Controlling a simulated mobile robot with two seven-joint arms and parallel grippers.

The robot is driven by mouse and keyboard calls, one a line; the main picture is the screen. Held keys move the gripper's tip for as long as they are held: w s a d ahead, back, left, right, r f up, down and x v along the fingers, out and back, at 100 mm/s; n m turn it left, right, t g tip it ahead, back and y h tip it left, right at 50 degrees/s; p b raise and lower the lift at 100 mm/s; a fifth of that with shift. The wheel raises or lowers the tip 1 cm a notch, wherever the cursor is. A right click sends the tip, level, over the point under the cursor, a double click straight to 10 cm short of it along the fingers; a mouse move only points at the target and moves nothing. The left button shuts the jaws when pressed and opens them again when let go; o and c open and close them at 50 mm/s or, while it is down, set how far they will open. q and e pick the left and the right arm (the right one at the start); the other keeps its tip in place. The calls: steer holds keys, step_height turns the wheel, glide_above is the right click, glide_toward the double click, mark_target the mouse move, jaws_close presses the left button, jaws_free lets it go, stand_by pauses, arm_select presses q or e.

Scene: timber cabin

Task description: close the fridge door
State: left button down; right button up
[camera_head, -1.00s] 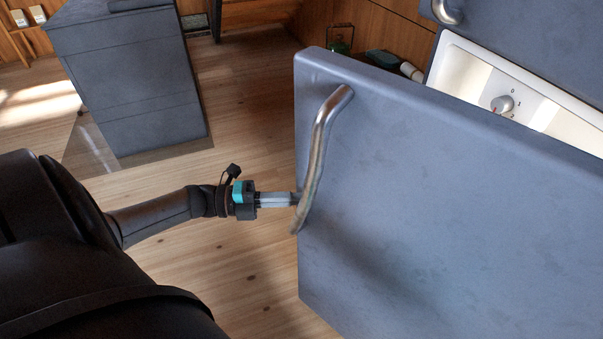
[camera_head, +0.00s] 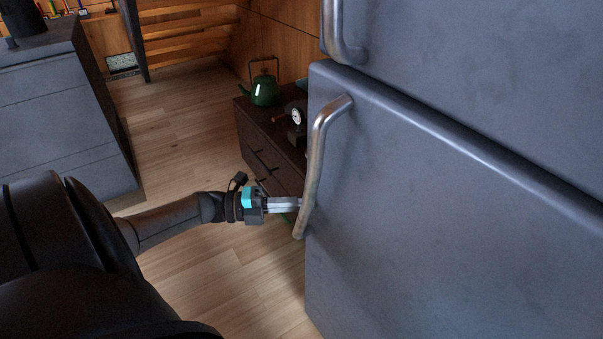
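The lower grey-blue fridge door (camera_head: 450,220) fills the right of the head view. Its top edge runs along just under the upper door (camera_head: 480,70), with a thin dark line between them. The fridge's inside is not visible. A curved metal handle (camera_head: 318,160) stands on the left edge of the lower door. My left gripper (camera_head: 298,205) reaches in from the left, with its fingers at the lower part of this handle and seemingly closed around it. The fingertips are partly hidden by the handle. My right gripper is not in view.
A dark low cabinet (camera_head: 262,150) with a green kettle (camera_head: 265,90) and a small gauge-like item (camera_head: 297,117) stands behind the door's left edge. A grey drawer unit (camera_head: 62,120) stands at the left. Wooden floor (camera_head: 185,120) lies clear between them.

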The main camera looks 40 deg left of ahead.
arm_select(q)
steer(key=shift+w+d, duration=0.15)
steer(key=shift+w, duration=0.85)
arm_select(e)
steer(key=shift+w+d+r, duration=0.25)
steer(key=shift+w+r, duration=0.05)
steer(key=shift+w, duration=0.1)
